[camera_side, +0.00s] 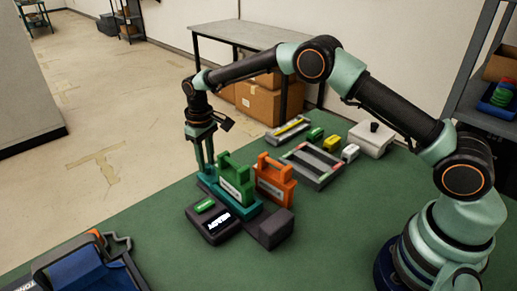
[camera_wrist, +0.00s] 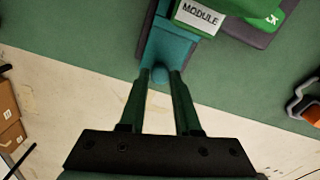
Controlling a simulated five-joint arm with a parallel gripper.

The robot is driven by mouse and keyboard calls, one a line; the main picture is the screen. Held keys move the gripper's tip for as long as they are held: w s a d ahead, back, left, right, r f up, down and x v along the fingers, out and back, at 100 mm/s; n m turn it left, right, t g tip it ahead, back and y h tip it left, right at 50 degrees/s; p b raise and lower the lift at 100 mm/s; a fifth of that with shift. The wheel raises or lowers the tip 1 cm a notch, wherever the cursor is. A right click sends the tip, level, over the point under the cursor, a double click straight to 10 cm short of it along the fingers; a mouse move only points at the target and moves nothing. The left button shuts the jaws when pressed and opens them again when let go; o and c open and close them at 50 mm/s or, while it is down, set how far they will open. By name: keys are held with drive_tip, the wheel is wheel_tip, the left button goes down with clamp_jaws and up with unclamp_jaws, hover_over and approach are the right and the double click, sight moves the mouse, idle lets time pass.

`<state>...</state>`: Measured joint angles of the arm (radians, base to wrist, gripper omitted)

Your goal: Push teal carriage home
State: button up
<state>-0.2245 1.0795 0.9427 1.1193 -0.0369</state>
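The teal carriage (camera_side: 243,214) is a low teal base carrying a green module (camera_side: 235,181) with a white label, on the green table in the side view. In the wrist view the carriage (camera_wrist: 168,46) is at top centre, with a round teal knob (camera_wrist: 160,75) at its near end. My gripper (camera_side: 205,168) points down at the carriage's far left end in the side view. In the wrist view its fingertips (camera_wrist: 160,73) are apart, one on each side of the knob; whether they touch it is unclear. The green module (camera_wrist: 235,8) is partly cut off.
An orange module (camera_side: 274,184) stands behind right of the green one.

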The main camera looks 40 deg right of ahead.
clamp_jaws()
idle(1.1)
